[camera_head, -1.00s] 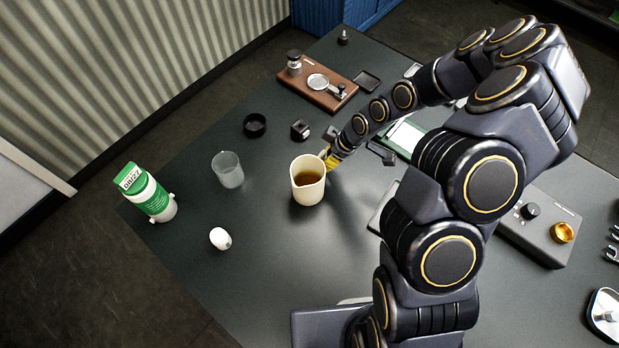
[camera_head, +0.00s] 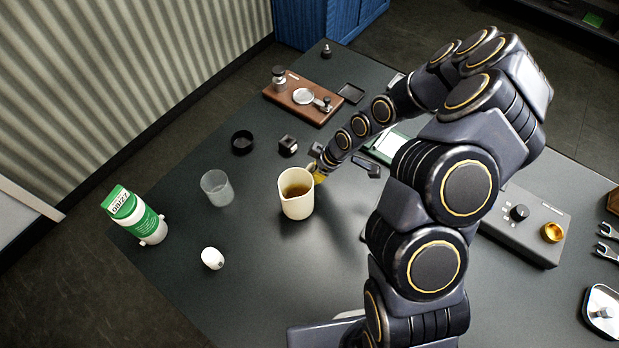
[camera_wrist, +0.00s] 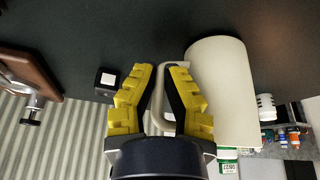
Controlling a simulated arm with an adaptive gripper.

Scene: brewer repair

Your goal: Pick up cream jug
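The cream jug (camera_head: 297,206) is upright near the middle of the dark table, with brown liquid inside. Its handle points toward my gripper (camera_head: 316,174), which reaches in from the upper right. In the wrist view, the jug's pale body (camera_wrist: 222,95) fills the area right of the fingers. The yellow-padded fingers of my gripper (camera_wrist: 162,70) lie on either side of the handle's bar, with one finger inside the loop. They look closed on the handle. I cannot clearly tell whether the jug's base touches the table.
A clear cup (camera_head: 216,190) and a small white object (camera_head: 212,258) stand left of the jug. A green-and-white carton (camera_head: 135,214) is farther left. A black ring (camera_head: 242,142) and black cube (camera_head: 288,145) lie behind. A grey control box (camera_head: 520,232) is right, beyond my arm.

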